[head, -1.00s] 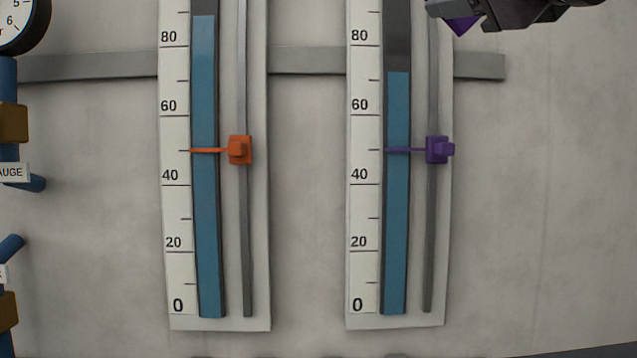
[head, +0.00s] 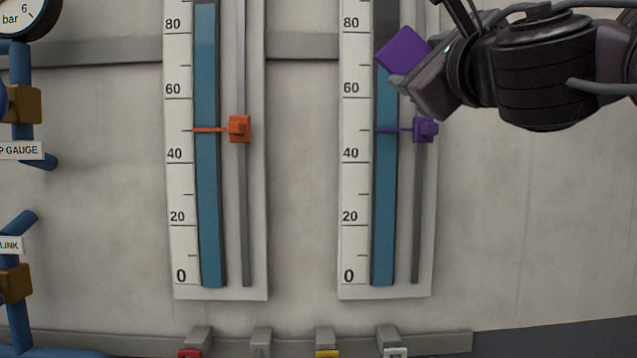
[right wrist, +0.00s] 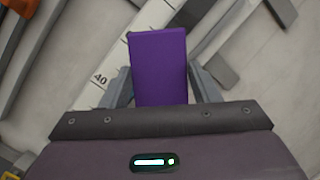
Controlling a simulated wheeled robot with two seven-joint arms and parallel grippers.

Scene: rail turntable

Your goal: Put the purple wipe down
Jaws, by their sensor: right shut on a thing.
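The purple wipe (head: 403,48) is held by my right gripper (head: 410,68) at the upper right of the head view, in front of the right-hand gauge. In the right wrist view the wipe (right wrist: 159,66) stands out as a flat purple block between the two fingers of the right gripper (right wrist: 160,90), which are shut on it. In the head view the wipe covers part of the right gauge's blue column, above its purple pointer slider (head: 425,130). My left gripper is not in view.
Two tall gauge boards stand on the wall, the left with an orange slider (head: 239,128). Below them a grey rail (head: 440,342) carries several brackets, with red (head: 190,352), yellow (head: 327,353) and white (head: 395,352) marks. Blue pipes with brown fittings (head: 20,104) run at the left.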

